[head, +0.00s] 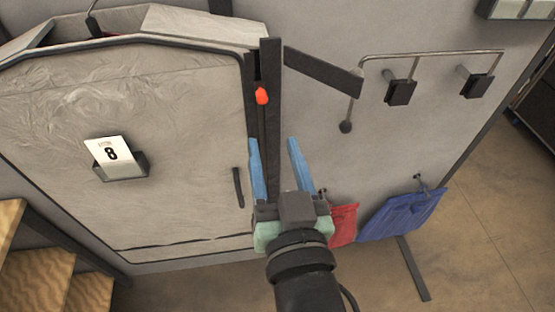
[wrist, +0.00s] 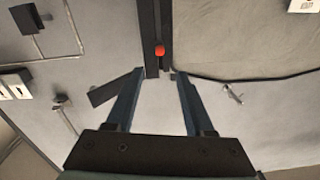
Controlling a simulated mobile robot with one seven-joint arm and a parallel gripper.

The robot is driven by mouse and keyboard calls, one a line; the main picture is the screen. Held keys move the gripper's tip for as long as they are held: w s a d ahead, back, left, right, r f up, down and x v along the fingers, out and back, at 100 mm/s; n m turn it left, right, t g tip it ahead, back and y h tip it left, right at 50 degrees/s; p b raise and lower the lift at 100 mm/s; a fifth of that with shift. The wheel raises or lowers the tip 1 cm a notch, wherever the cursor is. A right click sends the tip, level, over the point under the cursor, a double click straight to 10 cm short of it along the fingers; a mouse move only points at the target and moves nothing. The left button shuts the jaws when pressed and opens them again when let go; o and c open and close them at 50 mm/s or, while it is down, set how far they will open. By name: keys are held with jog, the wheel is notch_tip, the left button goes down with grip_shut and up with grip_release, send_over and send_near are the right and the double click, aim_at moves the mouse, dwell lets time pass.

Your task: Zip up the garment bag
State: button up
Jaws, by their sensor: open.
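The pale grey garment bag (head: 180,110) with dark edging hangs at the left in the head view. A dark upright zip strip (head: 270,60) runs along its right side. An orange-red zip pull (head: 262,96) sits on the strip, high up; it also shows in the wrist view (wrist: 160,50). My gripper (head: 271,142) has two blue fingers spread apart with nothing between them. In the head view its tips are below the pull. In the wrist view (wrist: 160,72) the pull lies just beyond the tips, centred between them. I see no contact.
A dark flap (head: 322,72) sticks out right of the strip. A metal rail (head: 430,54) with dark clips (head: 401,91) is on the wall. A red cloth bag (head: 343,224) and a blue one (head: 402,215) hang lower right. Wooden steps (head: 50,280) stand lower left.

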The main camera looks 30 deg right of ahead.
jog(key=shift+p+v, duration=0.75)
jog(key=shift+v, duration=0.1)
jog(key=shift+r, duration=0.1)
jog(key=a+r+n+t+y, duration=0.1)
jog(key=a+r+t, duration=0.2)
jog(key=r, duration=0.9)
jog(key=a+r+n+t+y, duration=0.2)
jog(key=a+r, duration=0.3)
jog(key=r, duration=0.7)
jog(key=w+a+r+n+t+y, duration=0.1)
jog(key=a+r+t, duration=0.3)
jog(key=r, duration=0.9)
jog(key=shift+a+n+t+y, duration=0.3)
jog(key=shift+a+n+t, duration=0.05)
jog(key=shift+n+t, duration=0.15)
